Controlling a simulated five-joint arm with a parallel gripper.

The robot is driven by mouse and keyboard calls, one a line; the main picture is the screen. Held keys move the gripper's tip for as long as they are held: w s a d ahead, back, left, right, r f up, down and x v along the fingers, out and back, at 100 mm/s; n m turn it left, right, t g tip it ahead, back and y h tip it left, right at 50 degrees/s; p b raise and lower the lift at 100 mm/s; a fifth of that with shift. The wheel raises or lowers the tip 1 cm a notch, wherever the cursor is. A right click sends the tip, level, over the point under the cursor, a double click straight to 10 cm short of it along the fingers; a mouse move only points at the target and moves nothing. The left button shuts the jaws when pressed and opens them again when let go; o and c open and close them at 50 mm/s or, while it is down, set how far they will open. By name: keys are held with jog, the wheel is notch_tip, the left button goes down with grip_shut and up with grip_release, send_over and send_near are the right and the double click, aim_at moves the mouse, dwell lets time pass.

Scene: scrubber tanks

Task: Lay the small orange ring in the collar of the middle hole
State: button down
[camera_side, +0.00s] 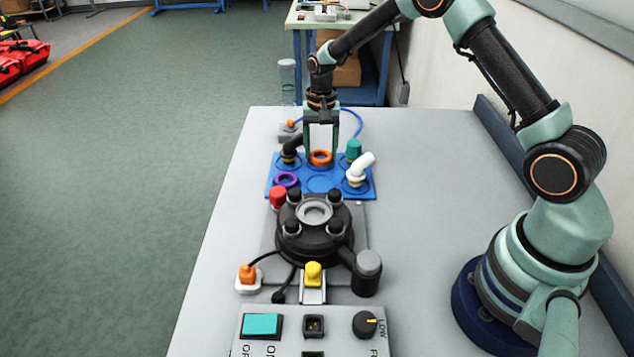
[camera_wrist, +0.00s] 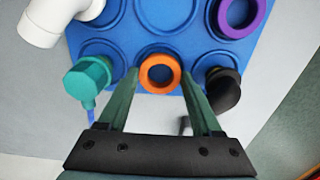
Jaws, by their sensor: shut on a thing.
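The small orange ring (camera_side: 320,162) is at the back row of the blue board (camera_side: 354,186), between the dark elbow and the teal fitting. My gripper (camera_side: 321,155) points down with its fingers on either side of the ring and is shut on it. The ring also shows between the fingertips in the wrist view (camera_wrist: 160,88). I cannot tell whether it still touches the board. A black round lid (camera_side: 288,240) stands in front of the board, with a grey collar (camera_side: 314,224) around its middle opening. The collar is not in the wrist view.
The board also holds a purple ring (camera_side: 287,180), a white elbow (camera_side: 358,170), a teal fitting (camera_side: 354,148) and a black elbow (camera_side: 292,147). Several black knobs stand up around the collar. A red cap (camera_side: 278,197) is beside the lid.

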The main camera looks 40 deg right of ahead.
jog(key=shift+r, duration=2.1)
jog(key=shift+s+a+r, duration=0.1)
jog(key=shift+a+r, duration=0.15)
jog(key=shift+a, duration=0.05)
jog(key=s+a+r, duration=0.5)
jog(key=s+a, duration=0.3)
jog(key=a, duration=0.1)
jog(key=s+a+r, duration=0.6)
jog(key=s+a, duration=0.2)
jog(key=shift+f, duration=3)
jog(key=shift+f, duration=1.45)
grip_release()
